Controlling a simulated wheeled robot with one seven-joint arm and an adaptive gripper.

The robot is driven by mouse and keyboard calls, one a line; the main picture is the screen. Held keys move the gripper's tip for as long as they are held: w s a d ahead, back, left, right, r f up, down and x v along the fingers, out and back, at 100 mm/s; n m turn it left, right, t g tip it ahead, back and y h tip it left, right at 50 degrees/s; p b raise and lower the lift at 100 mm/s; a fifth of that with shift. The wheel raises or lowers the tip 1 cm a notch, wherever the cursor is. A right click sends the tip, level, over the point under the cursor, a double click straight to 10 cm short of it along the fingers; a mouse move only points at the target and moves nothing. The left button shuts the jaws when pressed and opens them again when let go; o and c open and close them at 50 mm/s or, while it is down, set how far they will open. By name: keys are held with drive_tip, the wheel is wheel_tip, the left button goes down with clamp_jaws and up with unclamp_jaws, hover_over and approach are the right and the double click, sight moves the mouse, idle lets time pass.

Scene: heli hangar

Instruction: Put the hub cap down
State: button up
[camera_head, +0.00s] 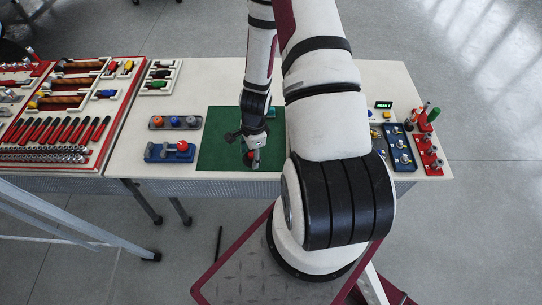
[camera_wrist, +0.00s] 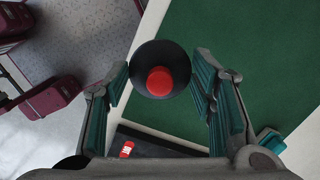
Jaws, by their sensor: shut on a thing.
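The hub cap (camera_wrist: 160,70) is a dark round piece with a red centre, between the teal-padded fingers of my gripper (camera_wrist: 158,85) in the wrist view. My gripper is shut on it. In the head view my gripper (camera_head: 252,155) is over the front part of the green mat (camera_head: 215,150), and a bit of red shows at its tip. The mat also shows in the wrist view (camera_wrist: 260,60). Whether the hub cap touches the mat cannot be told. My arm hides the right part of the mat.
Left of the mat are a blue holder (camera_head: 160,153) with a red ball and a grey tray (camera_head: 158,122) with coloured knobs. A tool board (camera_head: 100,140) fills the far left. At right are a blue tray (camera_head: 402,160) and a red rack (camera_head: 430,165). The mat's visible left part is bare.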

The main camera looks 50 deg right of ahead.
drive_tip(key=s+d+m+p, duration=0.15)
drive_tip(key=s+m, duration=0.55)
drive_tip(key=s, duration=0.8)
drive_tip(key=b, duration=0.5)
hover_over(267, 155)
drive_tip(key=shift+s+f+t+h, duration=0.25)
drive_tip(key=shift+f+t+h, duration=0.05)
drive_tip(key=shift+f, duration=2.05)
drive_tip(key=o, duration=1.1)
drive_tip(key=shift+o, duration=0.2)
drive_tip(key=shift+r, duration=0.1)
wheel_tip(267, 155, up, 12)
drive_tip(key=s, duration=0.1)
drive_tip(key=shift+d+b, duration=0.35)
drive_tip(key=shift+d, duration=0.05)
